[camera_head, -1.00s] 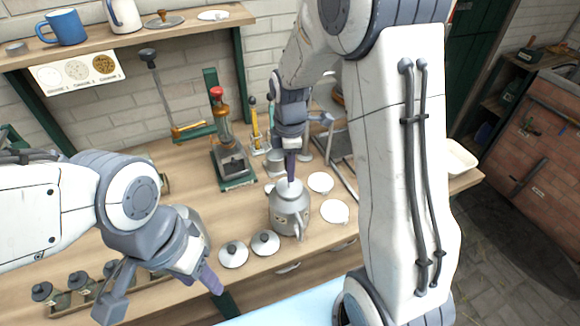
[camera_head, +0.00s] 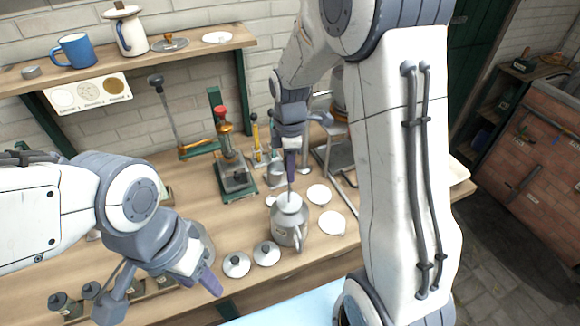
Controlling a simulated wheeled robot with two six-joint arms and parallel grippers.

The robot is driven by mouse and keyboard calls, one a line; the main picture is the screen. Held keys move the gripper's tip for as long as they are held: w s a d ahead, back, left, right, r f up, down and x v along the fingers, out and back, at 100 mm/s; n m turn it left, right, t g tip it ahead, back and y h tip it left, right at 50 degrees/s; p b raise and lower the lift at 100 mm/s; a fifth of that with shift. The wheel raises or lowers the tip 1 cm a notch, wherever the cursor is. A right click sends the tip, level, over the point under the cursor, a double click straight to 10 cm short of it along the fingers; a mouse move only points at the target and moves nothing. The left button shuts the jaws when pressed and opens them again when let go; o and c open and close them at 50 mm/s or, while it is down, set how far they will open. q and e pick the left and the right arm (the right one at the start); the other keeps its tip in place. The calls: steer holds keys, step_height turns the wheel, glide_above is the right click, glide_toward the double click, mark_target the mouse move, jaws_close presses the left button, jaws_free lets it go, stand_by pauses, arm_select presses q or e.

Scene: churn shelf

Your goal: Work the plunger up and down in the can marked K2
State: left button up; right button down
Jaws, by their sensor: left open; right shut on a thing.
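A grey metal can (camera_head: 288,228) with a handle and a domed top stands upright on the wooden bench. A small label shows on its side, too small to read. A thin plunger rod (camera_head: 290,188) rises from the middle of its top. My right gripper (camera_head: 291,172) is shut on the upper end of the rod, above the can, with a stretch of bare rod showing below the fingers. The plunger's lower end is hidden inside the can.
Two knobbed lids (camera_head: 237,264) lie left of the can's front; pale discs (camera_head: 331,222) lie to its right. A press with a red knob (camera_head: 233,165) stands behind left. A shelf (camera_head: 130,57) holds a blue mug (camera_head: 74,50) and a jug. Some bench left of the can is clear.

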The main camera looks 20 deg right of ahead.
step_height(320, 180, down, 7)
steer(key=b, duration=0.4)
steer(key=shift+r, duration=0.2)
step_height(320, 180, up, 7)
steer(key=p, duration=0.6)
steer(key=shift+r, duration=0.15)
steer(key=shift+f, duration=0.25)
step_height(320, 180, down, 7)
steer(key=b, duration=0.4)
steer(key=shift+r, duration=0.1)
